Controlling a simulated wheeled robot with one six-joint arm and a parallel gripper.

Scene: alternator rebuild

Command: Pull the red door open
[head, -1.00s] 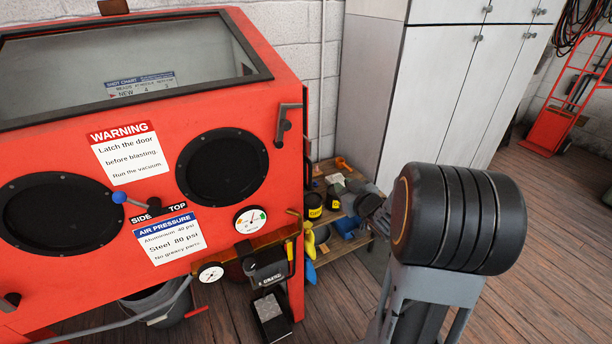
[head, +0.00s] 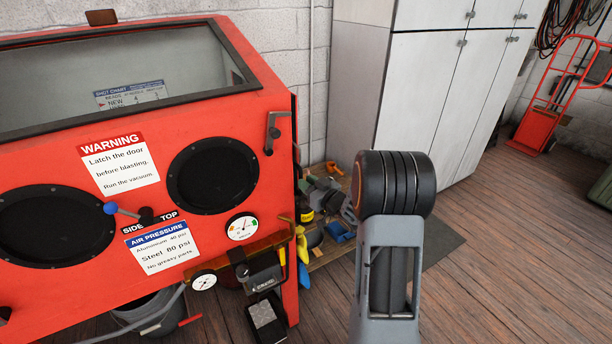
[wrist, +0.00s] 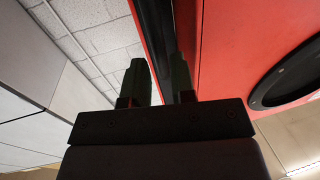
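The red blasting cabinet (head: 70,270) fills the left of the head view. A dark latch handle (head: 272,134) is on its front near the right edge. The cabinet's right side is seen nearly edge-on there. Contact with the door cannot be told. The head view does not show the fingertips clearly.
A low wooden shelf (head: 326,255) with tools and bottles stands right of the cabinet. Pale tall lockers (head: 425,100) stand behind it. A red hand truck (head: 540,125) is at the far right. Open plank floor (head: 490,270) lies at the right.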

